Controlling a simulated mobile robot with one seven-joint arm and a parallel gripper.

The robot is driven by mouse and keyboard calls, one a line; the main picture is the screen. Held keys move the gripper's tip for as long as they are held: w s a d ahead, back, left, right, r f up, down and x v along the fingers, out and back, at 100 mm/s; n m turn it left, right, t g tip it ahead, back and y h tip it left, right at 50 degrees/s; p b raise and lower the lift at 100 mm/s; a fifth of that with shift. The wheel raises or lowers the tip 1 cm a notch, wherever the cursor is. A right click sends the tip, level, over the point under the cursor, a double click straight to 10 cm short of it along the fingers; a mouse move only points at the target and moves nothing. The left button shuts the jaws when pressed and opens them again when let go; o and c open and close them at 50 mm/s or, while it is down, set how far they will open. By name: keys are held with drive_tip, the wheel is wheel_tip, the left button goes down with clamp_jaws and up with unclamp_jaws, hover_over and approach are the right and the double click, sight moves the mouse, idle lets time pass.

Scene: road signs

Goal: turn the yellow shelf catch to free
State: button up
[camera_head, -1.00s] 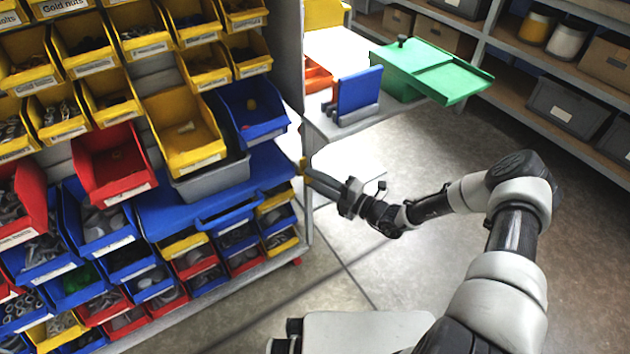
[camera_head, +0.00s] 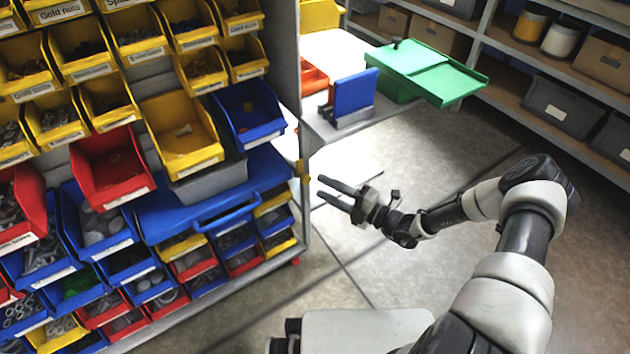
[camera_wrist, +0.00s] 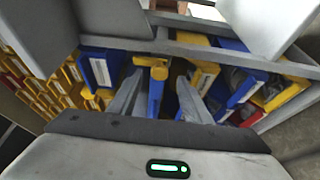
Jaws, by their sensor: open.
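The small yellow shelf catch (camera_head: 304,170) sits on the right upright of the bin rack, beside the blue pull-out shelf (camera_head: 172,218). In the wrist view the yellow catch (camera_wrist: 152,63) shows as a short bar with a rounded end, near the grey frame. Its exact turn angle is hard to read. My gripper (camera_head: 321,186) is open and empty, just to the right of the catch, with a gap between them. In the wrist view my gripper's fingers (camera_wrist: 159,80) are spread, with the catch beyond and between their tips.
Bins in several colours fill the rack on the left. A table (camera_head: 345,132) behind my gripper carries a blue holder (camera_head: 354,92) and a green box (camera_head: 425,72). The floor right of the rack is clear.

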drive_tip(key=p+v, duration=0.1)
drive_tip(key=v, duration=1.1)
drive_tip(key=s+a+r+n+g+h, duration=0.1)
drive_tip(key=s+r+n+g+h, duration=0.2)
drive_tip(key=r+n, duration=0.45)
drive_tip(key=s+a+r+n+g+h, duration=0.15)
drive_tip(key=r+n+g, duration=0.25)
drive_tip(key=r+n, duration=0.4)
drive_tip(key=s+r+n+g+h, duration=0.35)
drive_tip(key=r+n, duration=0.25)
drive_tip(key=n, duration=0.3)
drive_tip(key=s+d+r+n+t+h, duration=0.3)
drive_tip(key=s+r+n+t+h, duration=0.35)
drive_tip(key=s+r+n, duration=0.95)
wheel_tip(320, 180, up, 27)
drive_tip(key=w+n+p, duration=0.2)
drive_tip(key=p, duration=2.3)
drive_tip(key=shift+d, duration=0.15)
